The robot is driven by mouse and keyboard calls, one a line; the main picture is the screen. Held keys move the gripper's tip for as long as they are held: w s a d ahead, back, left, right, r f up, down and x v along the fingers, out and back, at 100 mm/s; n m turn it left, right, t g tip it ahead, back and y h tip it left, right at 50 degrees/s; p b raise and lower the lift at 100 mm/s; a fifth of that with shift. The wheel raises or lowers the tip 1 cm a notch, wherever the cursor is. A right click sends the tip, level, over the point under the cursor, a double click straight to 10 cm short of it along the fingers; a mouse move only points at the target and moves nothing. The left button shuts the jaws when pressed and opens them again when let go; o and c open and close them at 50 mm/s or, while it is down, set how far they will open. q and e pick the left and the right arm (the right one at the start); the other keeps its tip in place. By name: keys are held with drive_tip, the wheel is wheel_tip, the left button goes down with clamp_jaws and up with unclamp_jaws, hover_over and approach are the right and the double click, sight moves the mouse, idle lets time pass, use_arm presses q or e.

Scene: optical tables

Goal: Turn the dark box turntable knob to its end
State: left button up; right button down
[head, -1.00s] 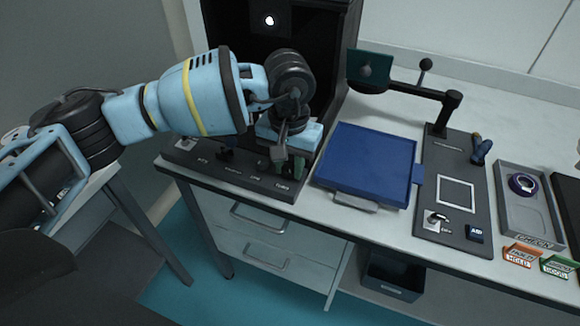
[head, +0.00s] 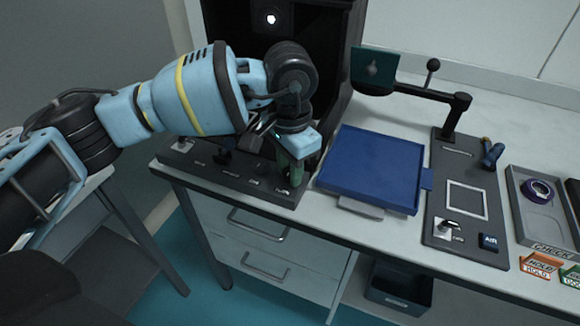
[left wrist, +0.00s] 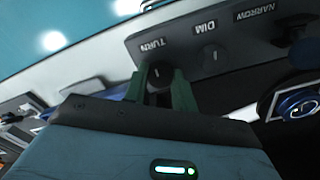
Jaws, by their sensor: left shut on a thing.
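The dark box (head: 353,50) stands at the back left, with a control panel (head: 222,180) along its front edge. In the left wrist view the panel (left wrist: 235,40) carries the labels TURN, DIM and NARROW. The turntable knob (left wrist: 158,74), small and dark, sits beside the TURN label. My left gripper (left wrist: 163,90) has its green fingers shut on this knob, one on each side. In the head view my left gripper (head: 288,176) points down at the panel's right end and hides the knob. My right gripper is in neither view.
The DIM knob (left wrist: 210,55) is close beside my fingers. A blue tray (head: 370,168) lies just right of the panel. Further right are a dark plate with a switch (head: 448,228), a swing arm (head: 415,92) and a grey tray with a purple roll (head: 538,190).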

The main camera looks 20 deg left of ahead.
use_arm(q)
drive_tip(key=shift+r, duration=0.1)
drive_tip(key=o, duration=0.9)
drive_tip(key=shift+o, duration=0.5)
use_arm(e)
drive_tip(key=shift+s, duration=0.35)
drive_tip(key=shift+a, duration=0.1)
use_arm(q)
wheel_tip(320, 180, up, 8)
drive_tip(key=shift+f, duration=0.15)
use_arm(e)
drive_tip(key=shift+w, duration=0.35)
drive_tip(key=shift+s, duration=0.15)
